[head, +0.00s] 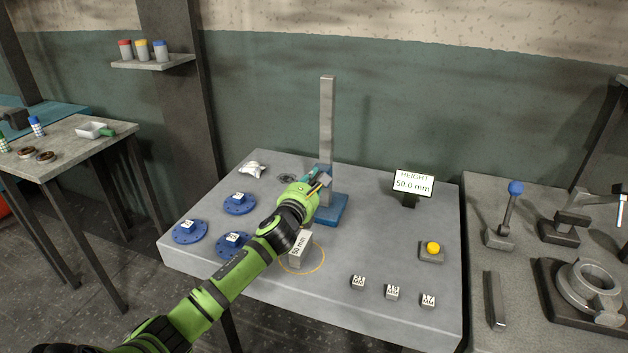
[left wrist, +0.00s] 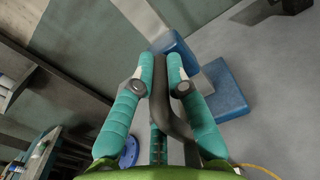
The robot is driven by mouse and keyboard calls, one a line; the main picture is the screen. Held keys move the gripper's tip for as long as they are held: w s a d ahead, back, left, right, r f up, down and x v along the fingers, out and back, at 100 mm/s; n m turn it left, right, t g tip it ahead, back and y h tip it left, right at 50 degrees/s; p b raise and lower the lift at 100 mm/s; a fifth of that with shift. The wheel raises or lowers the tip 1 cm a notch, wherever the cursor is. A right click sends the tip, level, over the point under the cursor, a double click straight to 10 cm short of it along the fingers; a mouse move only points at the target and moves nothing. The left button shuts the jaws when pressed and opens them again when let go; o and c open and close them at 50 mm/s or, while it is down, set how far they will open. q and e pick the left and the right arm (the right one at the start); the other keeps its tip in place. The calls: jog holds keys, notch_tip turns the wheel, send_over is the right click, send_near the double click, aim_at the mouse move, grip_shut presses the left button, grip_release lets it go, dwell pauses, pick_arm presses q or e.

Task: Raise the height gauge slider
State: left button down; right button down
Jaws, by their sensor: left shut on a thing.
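The height gauge has a tall grey column (head: 327,115) standing on a blue base (head: 334,212). Its blue slider is low on the column, partly hidden behind my gripper in the head view; it shows in the left wrist view (left wrist: 179,48). My left gripper (head: 322,182) is at the slider. In the left wrist view its teal fingers (left wrist: 160,75) are shut on a dark bar (left wrist: 159,68) close against the slider. A display (head: 413,184) reads HEIGHT 50.0 mm. My right gripper is not in view.
A block marked 50 mm (head: 300,248) stands in a yellow ring under my left arm. Three blue flanges, including one at the back (head: 239,205), lie to the left. A yellow button (head: 432,248) and three small numbered blocks (head: 392,292) are to the right.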

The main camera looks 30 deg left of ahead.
pick_arm(q)
notch_tip(320, 180, up, 10)
jog(key=p, duration=0.7)
jog(key=shift+f, duration=0.1)
jog(key=c, duration=1.2)
grip_release()
jog(key=shift+f, duration=0.15)
jog(key=shift+c, duration=0.2)
jog(key=shift+f, duration=0.1)
jog(key=shift+f, duration=0.1)
jog(key=v, duration=1.2)
